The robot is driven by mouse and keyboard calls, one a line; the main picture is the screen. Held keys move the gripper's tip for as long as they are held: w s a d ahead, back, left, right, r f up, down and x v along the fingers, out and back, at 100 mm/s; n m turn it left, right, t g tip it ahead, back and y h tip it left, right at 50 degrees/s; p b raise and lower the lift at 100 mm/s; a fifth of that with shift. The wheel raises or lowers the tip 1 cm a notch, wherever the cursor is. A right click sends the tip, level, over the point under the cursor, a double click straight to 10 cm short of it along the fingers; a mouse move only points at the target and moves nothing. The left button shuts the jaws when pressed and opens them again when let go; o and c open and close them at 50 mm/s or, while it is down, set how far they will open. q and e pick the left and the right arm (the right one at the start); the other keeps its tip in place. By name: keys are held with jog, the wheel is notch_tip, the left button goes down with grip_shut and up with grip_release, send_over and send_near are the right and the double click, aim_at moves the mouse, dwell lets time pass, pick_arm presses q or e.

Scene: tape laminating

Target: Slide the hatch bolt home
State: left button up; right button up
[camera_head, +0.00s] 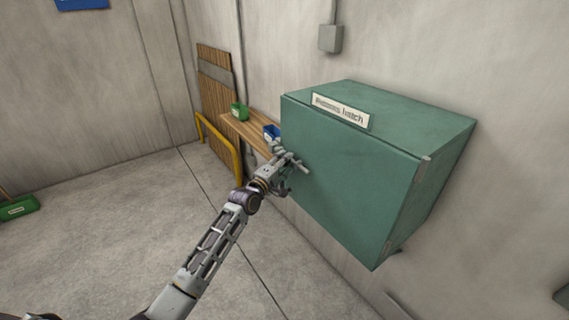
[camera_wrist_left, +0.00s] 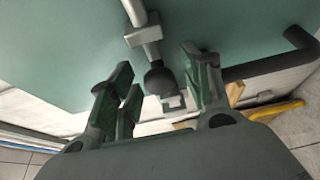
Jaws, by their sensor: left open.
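My left gripper (camera_head: 287,166) is at the hatch's left edge in the head view. In the left wrist view its fingers (camera_wrist_left: 160,65) are open, one on each side of the knob, and I cannot tell whether they touch it. My right gripper is out of view.
A dark curved bar (camera_wrist_left: 275,65) shows right of the fingers. The floor at left is mostly clear.

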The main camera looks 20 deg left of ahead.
pick_arm(q)
jog(key=shift+w, duration=0.2)
grip_shut()
dwell(0.4)
